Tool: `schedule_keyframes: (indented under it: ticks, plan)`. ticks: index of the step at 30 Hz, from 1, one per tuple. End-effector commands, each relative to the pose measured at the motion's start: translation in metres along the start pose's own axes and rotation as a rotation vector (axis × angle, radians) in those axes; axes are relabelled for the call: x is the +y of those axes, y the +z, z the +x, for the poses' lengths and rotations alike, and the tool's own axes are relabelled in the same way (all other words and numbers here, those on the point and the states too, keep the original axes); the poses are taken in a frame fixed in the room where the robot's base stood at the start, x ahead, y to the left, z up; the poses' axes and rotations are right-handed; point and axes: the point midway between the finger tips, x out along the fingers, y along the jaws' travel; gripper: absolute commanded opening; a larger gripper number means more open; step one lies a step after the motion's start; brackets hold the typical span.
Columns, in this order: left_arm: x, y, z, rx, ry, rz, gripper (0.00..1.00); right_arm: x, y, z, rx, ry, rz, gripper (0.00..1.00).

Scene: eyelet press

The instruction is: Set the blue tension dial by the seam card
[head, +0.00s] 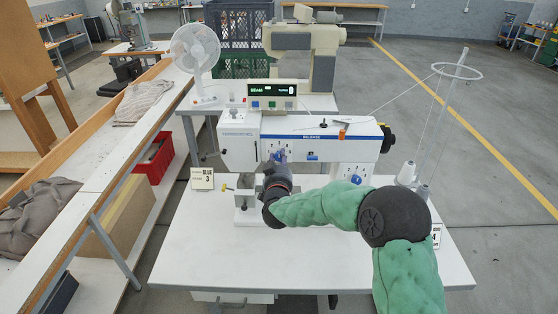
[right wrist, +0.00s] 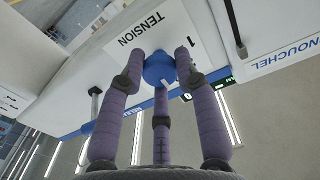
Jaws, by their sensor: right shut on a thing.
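The blue tension dial (right wrist: 158,68) sits on the white machine face, beside a label reading TENSION with a 1 near the dial. My right gripper (right wrist: 158,75) is shut on the dial, its purple fingers around it. My left gripper is not in view.
A display box (head: 272,90) with small lit characters sits on top of the machine. Another blue knob (head: 356,180) is at the machine's right. A thread stand (head: 455,90) and cones are on the right. A fan (head: 196,52) stands behind left. The table front (head: 300,265) is clear.

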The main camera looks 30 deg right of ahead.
Motion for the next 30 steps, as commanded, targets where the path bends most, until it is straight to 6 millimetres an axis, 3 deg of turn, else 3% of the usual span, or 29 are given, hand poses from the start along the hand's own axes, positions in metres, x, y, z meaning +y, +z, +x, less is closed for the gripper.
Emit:
schedule_keyframes:
  ticks: [30]
  plan:
    - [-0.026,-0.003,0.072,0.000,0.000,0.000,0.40,0.000,0.004,0.000,-0.003,0.000,0.681,0.00]
